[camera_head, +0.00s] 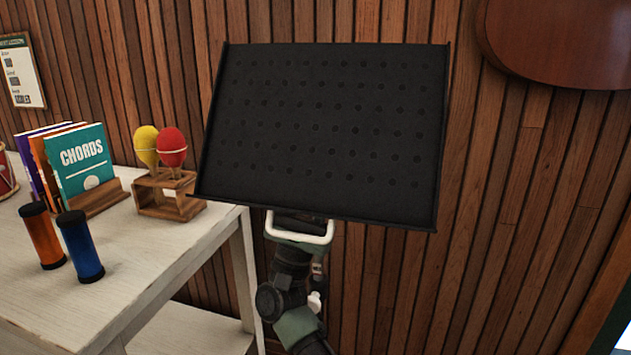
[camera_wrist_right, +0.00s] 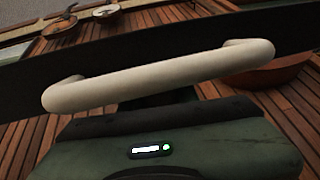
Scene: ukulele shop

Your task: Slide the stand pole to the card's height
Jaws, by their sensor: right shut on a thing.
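The stand's black perforated desk (camera_head: 325,130) fills the middle of the head view, tilted, and hides the wall behind it. A white U-shaped handle (camera_head: 300,238) hangs at its lower edge. It also crosses the right wrist view (camera_wrist_right: 165,80), with the desk's dark edge (camera_wrist_right: 25,85) behind it. My right gripper (camera_head: 299,222) is at the handle, shut on it; its fingertips are mostly hidden. The stand pole cannot be made out. A card (camera_head: 22,72) with a green header and lines of small print is on the wall at far left. My left gripper is out of view.
A white table (camera_head: 150,240) stands left of the stand. It holds books (camera_head: 85,160), maracas (camera_head: 172,148) in a wooden holder (camera_head: 160,200), and orange (camera_head: 43,238) and blue (camera_head: 80,248) shakers. A brown rounded object (camera_head: 565,35) is at upper right. The slatted wall is close behind.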

